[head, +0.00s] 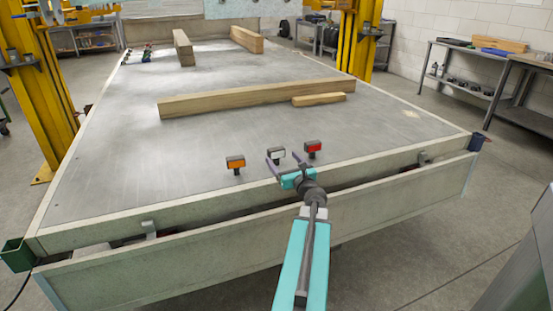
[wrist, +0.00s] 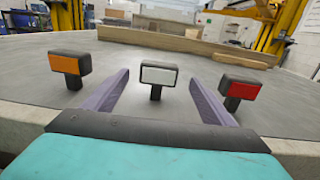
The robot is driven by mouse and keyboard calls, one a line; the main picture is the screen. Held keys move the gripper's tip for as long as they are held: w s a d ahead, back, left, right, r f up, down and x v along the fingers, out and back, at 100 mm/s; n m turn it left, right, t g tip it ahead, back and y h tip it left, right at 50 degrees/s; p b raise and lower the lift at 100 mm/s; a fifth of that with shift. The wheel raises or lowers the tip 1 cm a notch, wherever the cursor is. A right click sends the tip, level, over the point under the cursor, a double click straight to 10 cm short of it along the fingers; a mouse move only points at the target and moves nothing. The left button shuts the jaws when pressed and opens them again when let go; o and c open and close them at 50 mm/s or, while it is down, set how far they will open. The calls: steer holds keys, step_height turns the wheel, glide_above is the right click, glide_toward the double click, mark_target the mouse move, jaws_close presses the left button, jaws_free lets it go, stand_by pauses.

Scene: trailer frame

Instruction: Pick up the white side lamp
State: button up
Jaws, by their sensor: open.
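The white side lamp (head: 276,153) stands on the trailer bed near its front edge, between two other lamps. In the wrist view the white lamp (wrist: 158,75) has a white face in a dark housing on a short black stem. My gripper (head: 282,156) is open and empty, reaching over the bed's front edge. In the wrist view its purple fingers (wrist: 158,92) lie to the left and right of the white lamp's stem, with clear gaps on both sides. I cannot tell exactly how far the fingertips reach along the stem.
An orange lamp (head: 235,162) stands to the left and a red lamp (head: 313,147) to the right, both close to my fingers. A long wooden beam (head: 255,98) and a short block (head: 319,99) lie farther back. Yellow posts (head: 360,40) stand beside the bed.

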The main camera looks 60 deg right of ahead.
mark_target(278, 154)
steer(key=shift+x, duration=0.9)
steer(key=shift+x, duration=2.55)
steer(key=shift+w+a+f, duration=0.1)
steer(key=c, duration=1.3)
steer(key=shift+c, duration=0.2)
